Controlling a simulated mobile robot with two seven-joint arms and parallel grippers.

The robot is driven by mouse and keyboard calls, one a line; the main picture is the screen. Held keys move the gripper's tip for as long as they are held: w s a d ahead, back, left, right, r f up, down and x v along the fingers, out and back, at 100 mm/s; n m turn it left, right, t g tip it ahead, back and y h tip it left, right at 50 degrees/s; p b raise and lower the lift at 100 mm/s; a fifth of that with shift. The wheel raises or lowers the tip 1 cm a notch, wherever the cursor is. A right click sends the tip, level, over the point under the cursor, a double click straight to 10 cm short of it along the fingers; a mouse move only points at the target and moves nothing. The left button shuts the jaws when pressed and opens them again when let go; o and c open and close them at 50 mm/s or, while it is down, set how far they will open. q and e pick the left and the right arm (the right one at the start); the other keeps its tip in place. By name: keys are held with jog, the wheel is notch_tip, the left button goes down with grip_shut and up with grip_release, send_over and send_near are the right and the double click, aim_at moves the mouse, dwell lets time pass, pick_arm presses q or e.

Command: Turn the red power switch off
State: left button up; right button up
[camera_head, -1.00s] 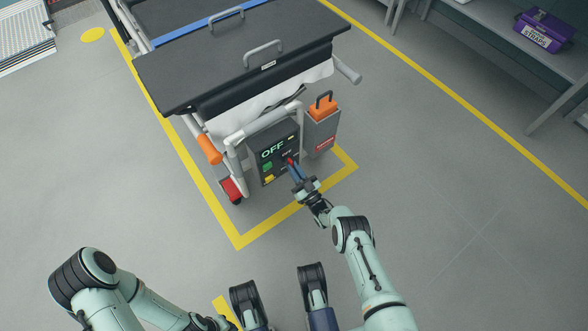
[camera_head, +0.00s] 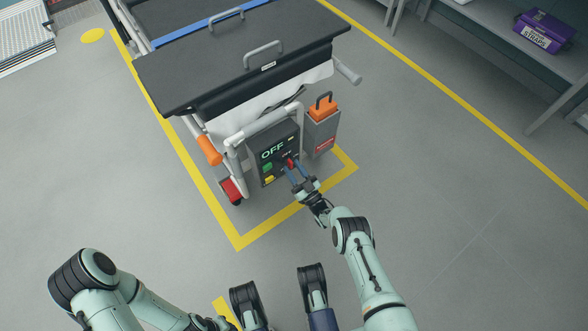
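The red power switch (camera_head: 291,162) is on the front of a dark grey control box (camera_head: 262,177) at the near end of the wheeled stretcher. The box's display (camera_head: 272,150) reads OFF in green. My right gripper (camera_head: 297,173) is at the box front, its two blue-tipped fingers spread apart just below and around the switch. It looks open, and I cannot tell whether a finger touches the switch. My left arm (camera_head: 110,290) is at the lower left; its gripper cannot be made out clearly.
An orange-topped grey case (camera_head: 321,125) stands right of the control box. The stretcher's black top (camera_head: 235,55) is above. A yellow floor line (camera_head: 300,203) surrounds this end. The right floor is clear.

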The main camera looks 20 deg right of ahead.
pick_arm(q)
jog(key=w+r+t+p, duration=0.2)
jog(key=w+r, duration=0.1)
jog(key=w, duration=0.2)
jog(key=shift+w+d+p, duration=0.25)
jog(key=shift+d+p, duration=0.1)
jog(key=shift+p, duration=0.05)
pick_arm(e)
jog(key=v, duration=1.3)
jog(key=shift+s, duration=0.2)
jog(key=shift+d, duration=0.1)
